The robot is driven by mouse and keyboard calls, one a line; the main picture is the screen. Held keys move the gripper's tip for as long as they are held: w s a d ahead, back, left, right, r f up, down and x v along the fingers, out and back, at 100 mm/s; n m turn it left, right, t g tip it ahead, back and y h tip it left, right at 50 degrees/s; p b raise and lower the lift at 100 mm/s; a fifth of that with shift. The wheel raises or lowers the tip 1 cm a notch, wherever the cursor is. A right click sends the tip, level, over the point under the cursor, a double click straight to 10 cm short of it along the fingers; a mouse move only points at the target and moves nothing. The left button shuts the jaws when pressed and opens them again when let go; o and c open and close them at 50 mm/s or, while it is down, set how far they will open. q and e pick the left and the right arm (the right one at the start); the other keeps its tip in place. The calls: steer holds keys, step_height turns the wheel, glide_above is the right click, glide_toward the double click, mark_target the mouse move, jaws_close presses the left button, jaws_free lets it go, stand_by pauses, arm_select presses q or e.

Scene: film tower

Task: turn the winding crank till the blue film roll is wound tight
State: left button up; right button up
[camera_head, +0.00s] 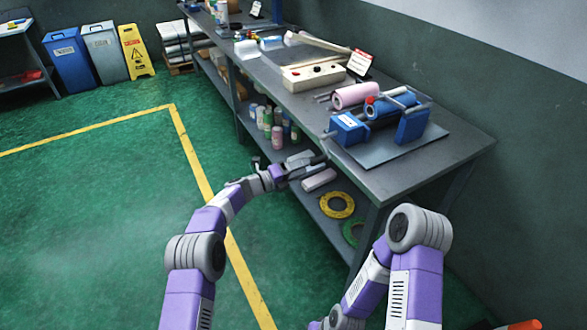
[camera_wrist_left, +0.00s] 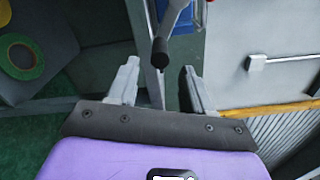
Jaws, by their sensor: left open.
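The winder has two blue end blocks (camera_head: 348,128) on a grey plate at the near end of the workbench. The blue film roll (camera_head: 392,107) lies between the blocks; how tight its film is, I cannot tell. The winding crank (camera_wrist_left: 160,52) shows in the left wrist view as a grey arm with a black grip. My left gripper (camera_head: 318,164) is open in front of the bench, just below the winder. In the left wrist view its fingers (camera_wrist_left: 160,66) stand on either side of the black grip, with gaps showing. My right arm is at lower right; its gripper is not visible.
A pink roll (camera_head: 355,95) lies behind the blue one. A cream control box (camera_head: 313,76) and a red-white sign stand farther along the workbench (camera_head: 440,165). The lower shelf holds bottles and a yellow tape ring (camera_head: 337,205). The green floor at left is clear.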

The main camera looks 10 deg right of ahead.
arm_select(q)
steer(key=shift+v, duration=1.15)
steer(key=shift+a+f, duration=0.1)
steer(key=s+a+f+n+t+y+p, duration=0.2)
steer(key=s+a+f+n+y, duration=0.25)
steer(key=a+f+n, duration=0.55)
steer(key=s+a+f+n+t+y+p, duration=0.2)
steer(key=s+a+f+n+y, duration=0.4)
steer(key=n, duration=0.8)
steer(key=s+a+f+n+g+p, duration=0.1)
steer(key=s+f+n+g, duration=0.1)
steer(key=s, duration=0.8)
steer(key=s+a+f+n+g+y+p, duration=0.1)
steer(key=s+f+n+g, duration=0.1)
steer(key=s+n+g, duration=0.2)
steer(key=s+a+f+n+g+y+p, duration=0.1)
steer(key=s+n+g, duration=0.3)
steer(key=s, duration=1.3)
steer(key=f+n, duration=0.1)
steer(key=n, duration=0.3)
steer(key=shift+s+f, duration=0.2)
steer(key=shift+a, duration=0.15)
